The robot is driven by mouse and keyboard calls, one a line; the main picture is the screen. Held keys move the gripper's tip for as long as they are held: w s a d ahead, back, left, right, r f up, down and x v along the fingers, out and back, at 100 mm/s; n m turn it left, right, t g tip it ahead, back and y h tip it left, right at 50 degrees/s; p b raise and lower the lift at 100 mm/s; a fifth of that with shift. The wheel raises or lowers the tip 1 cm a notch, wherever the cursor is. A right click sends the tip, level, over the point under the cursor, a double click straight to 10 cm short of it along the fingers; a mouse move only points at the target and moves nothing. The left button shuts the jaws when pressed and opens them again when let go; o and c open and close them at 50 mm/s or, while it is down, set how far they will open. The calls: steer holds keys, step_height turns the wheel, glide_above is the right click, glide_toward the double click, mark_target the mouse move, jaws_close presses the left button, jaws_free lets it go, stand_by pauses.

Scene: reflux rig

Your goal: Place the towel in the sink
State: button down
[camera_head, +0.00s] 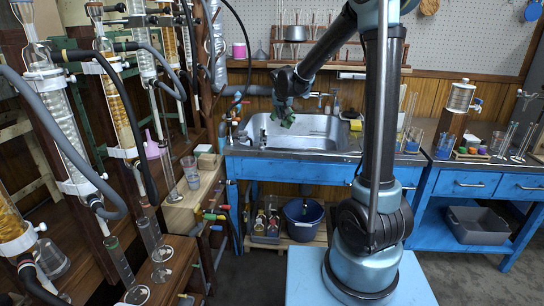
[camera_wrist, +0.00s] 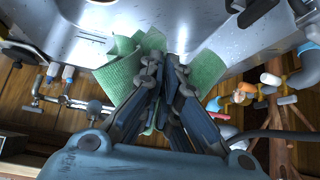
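The green towel (camera_wrist: 128,66) is pinched between the fingers of my gripper (camera_wrist: 166,68). Its folds stick out on both sides of the fingers, and the part between them is hidden. In the head view, a small dark green bit of the towel (camera_head: 288,122) shows under my gripper (camera_head: 284,108). The steel sink (camera_head: 325,132) is set in the blue bench, and my gripper appears over its back left part. The sink's metal (camera_wrist: 190,15) fills the top of the wrist view. I cannot tell whether the towel touches it.
Glass columns and hoses (camera_head: 110,95) crowd the left side. A blue bucket (camera_head: 303,215) sits on the shelf below. Pipes and valves (camera_wrist: 265,90) are close on the right in the wrist view.

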steer(key=shift+a, duration=0.1)
step_height(320, 180, down, 18)
stand_by(1.1)
steer(key=c, duration=1.1)
jaws_free()
steer(key=shift+s, duration=0.1)
steer(key=shift+v, duration=5.85)
